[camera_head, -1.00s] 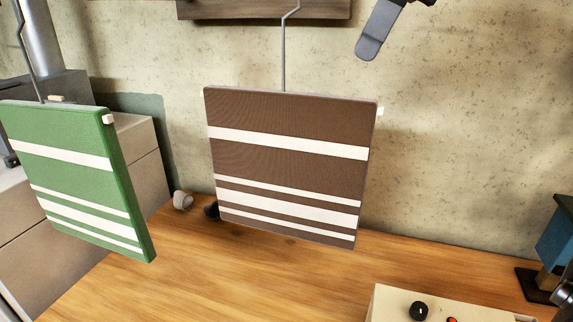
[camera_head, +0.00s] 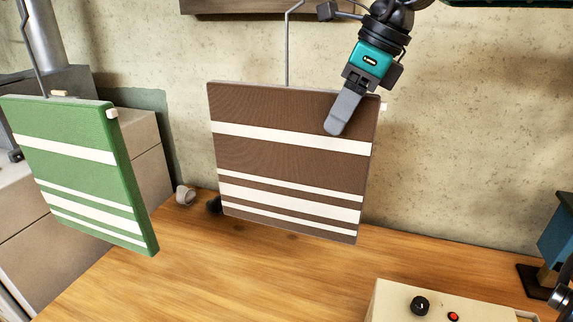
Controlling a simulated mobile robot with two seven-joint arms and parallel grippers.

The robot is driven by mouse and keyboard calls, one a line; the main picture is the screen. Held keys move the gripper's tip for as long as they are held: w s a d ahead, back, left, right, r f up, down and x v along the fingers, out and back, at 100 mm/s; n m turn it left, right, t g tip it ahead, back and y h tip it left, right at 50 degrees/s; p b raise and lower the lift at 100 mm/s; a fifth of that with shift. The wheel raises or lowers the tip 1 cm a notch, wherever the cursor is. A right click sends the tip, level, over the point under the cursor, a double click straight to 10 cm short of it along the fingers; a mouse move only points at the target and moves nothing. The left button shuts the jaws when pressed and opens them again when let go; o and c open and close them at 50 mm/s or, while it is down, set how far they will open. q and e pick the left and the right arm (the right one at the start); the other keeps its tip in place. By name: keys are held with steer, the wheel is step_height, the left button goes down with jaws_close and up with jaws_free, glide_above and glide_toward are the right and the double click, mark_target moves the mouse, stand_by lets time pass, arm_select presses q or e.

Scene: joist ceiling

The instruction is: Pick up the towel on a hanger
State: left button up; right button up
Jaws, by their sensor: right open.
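A brown towel (camera_head: 265,165) with white stripes hangs from a thin grey hanger (camera_head: 288,50) in the middle of the view. A green towel (camera_head: 85,130) with white stripes hangs from another hanger (camera_head: 33,50) at the left. My right gripper (camera_head: 340,120) comes down from the top and overlaps the upper right part of the brown towel in the picture. It holds nothing that I can see, and its fingers line up so that the gap hardly shows. I cannot tell whether it touches the towel. My left gripper is not in view.
A wooden worktop (camera_head: 220,275) lies below the towels. A beige box (camera_head: 395,305) with knobs stands at the front right, and a blue object (camera_head: 556,240) is at the right edge. Grey cabinets (camera_head: 130,165) stand at the left. A concrete wall (camera_head: 460,130) is behind.

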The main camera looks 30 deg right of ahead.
jaws_close()
stand_by(0.5)
steer(key=shift+r, duration=0.1)
